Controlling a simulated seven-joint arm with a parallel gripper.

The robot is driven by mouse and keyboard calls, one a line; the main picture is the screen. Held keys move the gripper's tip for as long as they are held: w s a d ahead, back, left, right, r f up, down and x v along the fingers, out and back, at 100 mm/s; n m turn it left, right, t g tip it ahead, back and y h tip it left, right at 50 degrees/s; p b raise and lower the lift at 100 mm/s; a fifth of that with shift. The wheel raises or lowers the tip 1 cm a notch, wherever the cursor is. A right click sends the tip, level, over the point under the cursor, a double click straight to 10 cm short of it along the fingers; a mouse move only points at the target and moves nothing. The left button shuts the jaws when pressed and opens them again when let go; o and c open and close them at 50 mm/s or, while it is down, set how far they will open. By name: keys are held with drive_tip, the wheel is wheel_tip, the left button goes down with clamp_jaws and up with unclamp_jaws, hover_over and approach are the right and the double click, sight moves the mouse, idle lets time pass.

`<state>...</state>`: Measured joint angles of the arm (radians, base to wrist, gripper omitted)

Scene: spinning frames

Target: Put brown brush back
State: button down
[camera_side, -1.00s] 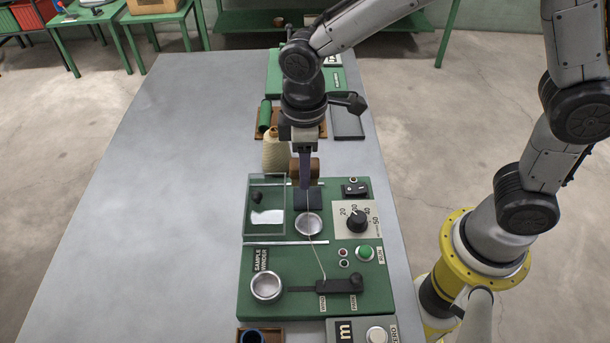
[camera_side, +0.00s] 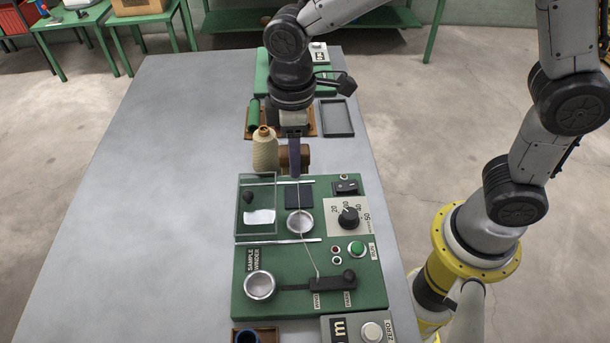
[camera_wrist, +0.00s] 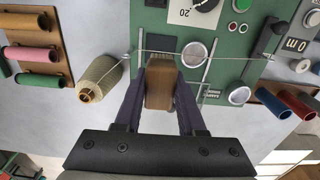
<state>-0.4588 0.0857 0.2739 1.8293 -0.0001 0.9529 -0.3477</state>
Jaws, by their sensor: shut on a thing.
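My gripper (camera_side: 294,170) is over the work bench, just beyond the far edge of the green sample winder panel (camera_side: 244,300). In the wrist view, my gripper (camera_wrist: 160,88) has its two dark fingers pressed on either side of the brown brush (camera_wrist: 160,97), a wooden block. The brush (camera_side: 303,157) also shows in the side view, partly hidden behind the fingers. A dark square pad (camera_side: 299,196) lies on the panel, nearer the camera than the fingertips. I cannot tell the brush's exact height above the bench.
A cream yarn cone (camera_side: 265,150) stands close left of the brush, with thread running across the panel. A clear-walled box (camera_side: 256,220) is on the panel. A dark shallow tray (camera_side: 337,131) lies behind right. Coloured rolls (camera_wrist: 38,53) lie on a wooden rack. The bench's left side is clear.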

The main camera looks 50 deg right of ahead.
drive_tip(key=s+d+r, duration=0.1)
drive_tip(key=s+d, duration=1.1)
drive_tip(key=d, duration=0.3)
hover_over(329, 162)
wheel_tip(329, 162, down, 9)
drive_tip(key=shift+a+f, duration=0.1)
drive_tip(key=shift+f, duration=1.55)
drive_tip(key=shift+f, duration=0.15)
drive_tip(key=c, duration=0.5)
unclamp_jaws()
